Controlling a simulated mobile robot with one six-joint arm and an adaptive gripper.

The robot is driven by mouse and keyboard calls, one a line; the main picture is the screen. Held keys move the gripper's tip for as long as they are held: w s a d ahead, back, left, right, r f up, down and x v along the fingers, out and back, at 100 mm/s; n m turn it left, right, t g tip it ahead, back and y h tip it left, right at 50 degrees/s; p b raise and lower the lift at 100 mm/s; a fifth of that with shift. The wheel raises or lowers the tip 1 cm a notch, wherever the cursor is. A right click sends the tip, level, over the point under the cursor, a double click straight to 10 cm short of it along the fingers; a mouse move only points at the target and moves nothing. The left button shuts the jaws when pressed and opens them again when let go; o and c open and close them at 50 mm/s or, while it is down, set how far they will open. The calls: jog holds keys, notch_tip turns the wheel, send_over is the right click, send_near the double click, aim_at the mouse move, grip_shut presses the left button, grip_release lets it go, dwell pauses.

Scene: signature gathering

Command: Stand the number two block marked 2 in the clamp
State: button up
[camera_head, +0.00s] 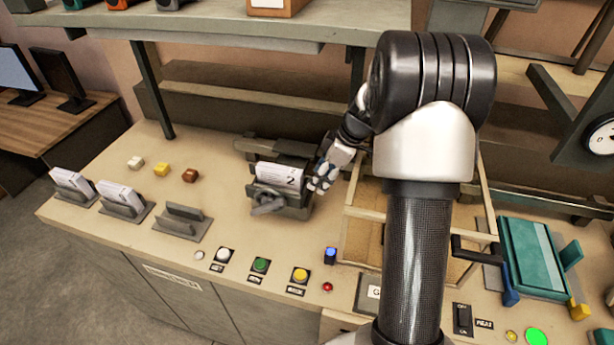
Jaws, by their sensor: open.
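The white block marked 2 (279,175) stands in the dark grey clamp (281,206) at the middle of the bench. Its lower part is hidden by the clamp's front jaw and handle. My gripper (318,184) is just to the right of the clamp, close to the block's right end. It is open, and its fingers look empty. Whether a fingertip touches the clamp or block cannot be told. My arm crosses the right half of the view.
Two white blocks stand in holders (123,200) and (73,186) at left, beside an empty holder (183,222). Several coloured buttons (260,265) line the front. A wooden tray (361,217) lies right of the clamp, partly behind my arm. A teal device (532,257) stands far right.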

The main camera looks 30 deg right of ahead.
jog(key=s+a+r+m+h, duration=0.2)
jog(key=s+a+r+m, duration=0.2)
jog(key=s+a+r, duration=0.85)
jog(key=s+a+r+m, duration=0.1)
jog(key=s+a+m, duration=0.1)
jog(key=s+a, duration=0.2)
jog(key=s+a+r+m+t+h, duration=0.1)
jog(key=s+a+r+m, duration=0.1)
jog(key=s, duration=0.8)
jog(key=shift+s+a+m, duration=0.35)
jog(key=shift+a+m, duration=0.15)
jog(key=shift+a, duration=0.5)
notch_tip(320, 180, down, 10)
jog(key=b, duration=1)
jog(key=shift+f, duration=0.1)
jog(key=shift+c, duration=0.2)
